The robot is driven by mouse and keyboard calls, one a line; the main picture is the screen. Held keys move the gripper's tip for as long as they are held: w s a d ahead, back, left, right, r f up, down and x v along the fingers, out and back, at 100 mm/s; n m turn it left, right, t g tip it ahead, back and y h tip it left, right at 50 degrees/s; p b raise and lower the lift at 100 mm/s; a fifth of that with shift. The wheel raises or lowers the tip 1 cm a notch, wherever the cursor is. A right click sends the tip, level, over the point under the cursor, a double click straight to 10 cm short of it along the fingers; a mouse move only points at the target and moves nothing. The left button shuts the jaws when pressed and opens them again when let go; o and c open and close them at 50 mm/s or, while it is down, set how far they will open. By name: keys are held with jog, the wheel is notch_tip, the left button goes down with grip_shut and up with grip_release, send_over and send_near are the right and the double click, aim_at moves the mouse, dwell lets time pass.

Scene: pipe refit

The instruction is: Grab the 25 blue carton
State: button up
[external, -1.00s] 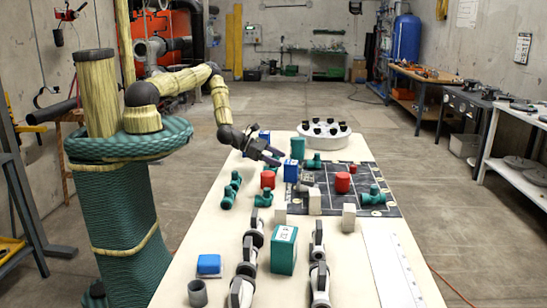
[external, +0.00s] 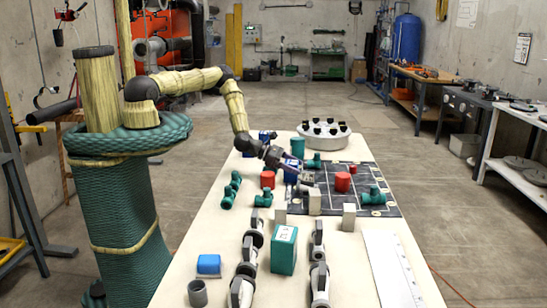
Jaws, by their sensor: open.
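An upright blue carton (external: 290,178) stands near the left edge of the dark marked mat, partly hidden behind my gripper. My gripper (external: 304,177) is open, with its fingers low at this carton. I cannot tell whether the carton is between the fingers or touching them. A third blue thing (external: 264,136) shows farther back, partly covered by my arm. No number 25 is readable on any of them.
A green carton (external: 284,249) stands near the front, between black-and-grey valves. Red cylinders (external: 342,182), green pipe fittings (external: 374,196) and pale blocks (external: 349,216) stand close around the mat (external: 384,211). A white round holder (external: 324,141) is at the back.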

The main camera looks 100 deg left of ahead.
aim_at(294, 162)
jog(key=shift+c, duration=0.4)
jog(key=c, duration=1)
notch_tip(294, 162, up, 10)
jog(key=shift+b, duration=0.65)
